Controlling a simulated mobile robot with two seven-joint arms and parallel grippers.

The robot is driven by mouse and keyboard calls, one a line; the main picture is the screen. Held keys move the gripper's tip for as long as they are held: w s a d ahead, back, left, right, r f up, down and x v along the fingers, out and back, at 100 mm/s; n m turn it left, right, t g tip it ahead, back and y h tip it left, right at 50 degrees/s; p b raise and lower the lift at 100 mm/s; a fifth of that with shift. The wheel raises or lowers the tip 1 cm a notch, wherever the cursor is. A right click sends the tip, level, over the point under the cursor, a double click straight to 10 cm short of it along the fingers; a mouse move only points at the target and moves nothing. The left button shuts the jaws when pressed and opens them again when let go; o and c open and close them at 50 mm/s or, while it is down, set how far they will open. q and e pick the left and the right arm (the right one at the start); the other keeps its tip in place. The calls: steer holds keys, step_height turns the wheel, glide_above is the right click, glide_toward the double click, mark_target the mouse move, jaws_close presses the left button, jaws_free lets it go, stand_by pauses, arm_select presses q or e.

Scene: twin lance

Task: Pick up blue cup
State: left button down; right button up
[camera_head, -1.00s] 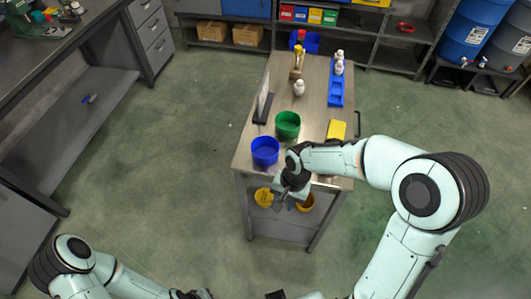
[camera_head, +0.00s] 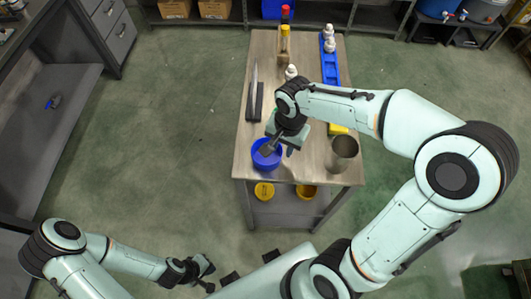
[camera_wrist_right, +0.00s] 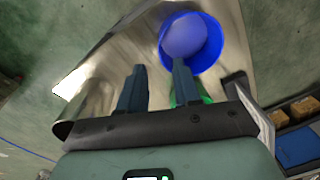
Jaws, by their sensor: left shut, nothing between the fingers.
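The blue cup (camera_head: 267,163) stands upright near the front left corner of the table, and in the right wrist view (camera_wrist_right: 188,40) its open mouth shows beyond the fingertips. My right gripper (camera_head: 279,151) is open and empty, above or at the cup; in the right wrist view its two fingers (camera_wrist_right: 158,72) are apart. The right-hand finger overlaps the cup's near rim there; I cannot tell whether it touches. In the head view the gripper hides part of the cup. My left gripper (camera_head: 209,276) is shut and empty at the bottom, well away from the table.
A green cup (camera_wrist_right: 203,91) is close to the blue one, mostly hidden by my right gripper. A metal cup (camera_head: 343,154) stands at the table's front right. Yellow containers (camera_head: 264,190) sit on the lower shelf.

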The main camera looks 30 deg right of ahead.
step_height(320, 180, down, 3)
steer(key=shift+a+r, duration=0.1)
steer(key=f, duration=0.3)
steer(key=w+f, duration=0.1)
steer(key=f, duration=0.2)
steer(key=shift+r, duration=0.1)
jaws_close()
